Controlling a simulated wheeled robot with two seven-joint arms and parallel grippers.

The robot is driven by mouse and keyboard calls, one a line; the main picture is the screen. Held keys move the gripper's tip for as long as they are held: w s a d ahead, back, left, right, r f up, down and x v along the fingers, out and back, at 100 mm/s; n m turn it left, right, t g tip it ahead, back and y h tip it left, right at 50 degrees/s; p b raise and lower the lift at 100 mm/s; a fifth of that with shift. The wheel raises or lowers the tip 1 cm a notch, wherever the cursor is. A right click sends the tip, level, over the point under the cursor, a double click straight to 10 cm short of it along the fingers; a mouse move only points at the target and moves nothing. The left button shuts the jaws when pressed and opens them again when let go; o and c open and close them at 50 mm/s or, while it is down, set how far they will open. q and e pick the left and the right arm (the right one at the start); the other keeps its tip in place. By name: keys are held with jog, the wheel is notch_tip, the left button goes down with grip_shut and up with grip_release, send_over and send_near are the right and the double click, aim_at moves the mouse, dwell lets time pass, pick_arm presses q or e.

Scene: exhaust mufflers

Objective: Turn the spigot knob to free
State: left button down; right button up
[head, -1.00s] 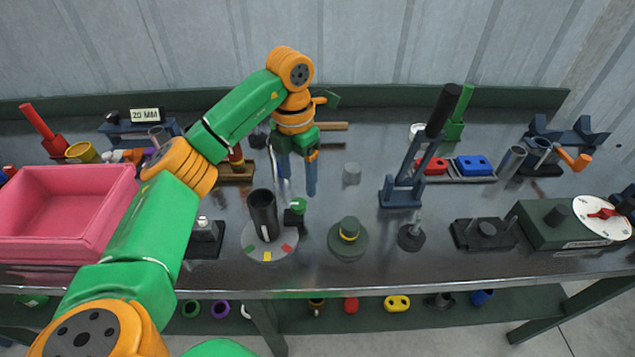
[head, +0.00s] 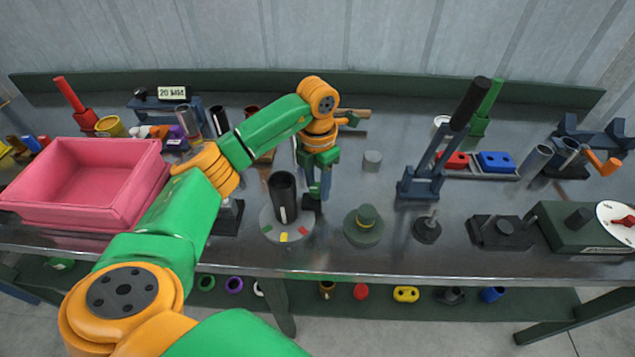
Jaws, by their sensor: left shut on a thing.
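A black upright tube (head: 283,195) stands on a round grey plate (head: 268,232) with red, yellow and green marks on its rim. Just right of the tube is a small dark post with a green knob (head: 314,188), which I take to be the spigot knob. My right gripper is out of view.
A pink bin (head: 90,180) stands at the left. A tall lever stand (head: 420,183) is farther right. A low wall (head: 400,90) runs behind the bench.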

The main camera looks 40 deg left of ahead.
pick_arm(q)
jog(key=shift+n, duration=0.3)
jog(key=n+p, duration=0.1)
jog(key=n, duration=0.3)
jog(key=shift+r, duration=0.1)
jog(key=n+p, duration=0.1)
jog(key=n, duration=0.3)
jog(key=n+p, duration=0.1)
jog(key=n, duration=0.4)
jog(key=shift+n+p, duration=0.6)
jog(key=shift+n, duration=1.7)
jog(key=shift+c, duration=2)
grip_release()
